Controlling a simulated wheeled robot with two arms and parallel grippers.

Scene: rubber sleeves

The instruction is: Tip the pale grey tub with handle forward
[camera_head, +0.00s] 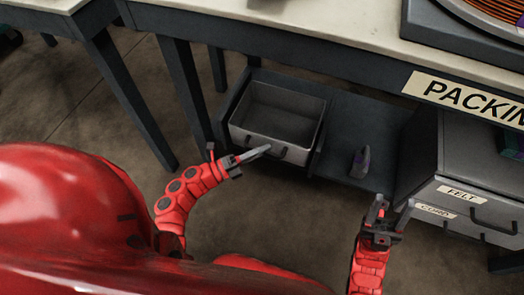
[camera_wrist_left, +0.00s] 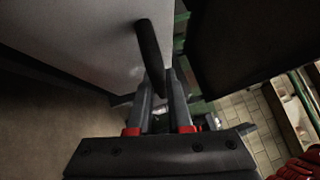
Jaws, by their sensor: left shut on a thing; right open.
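The pale grey tub with handle (camera_head: 305,133) sits on the low shelf under the table. It looks empty, its open top faces up, and any tilt is too slight to tell. My left gripper (camera_head: 266,149) is at the tub's front, shut on its dark handle. In the left wrist view the handle (camera_wrist_left: 149,48) runs down between the fingers of my left gripper (camera_wrist_left: 162,92), beside the tub's pale front (camera_wrist_left: 80,40). My right gripper (camera_head: 390,207) is open and empty, in front of the drawers at the right.
Grey labelled drawers (camera_head: 455,205) stand at the right. Table legs (camera_head: 180,95) bound the left. The floor (camera_head: 290,215) in front is clear.

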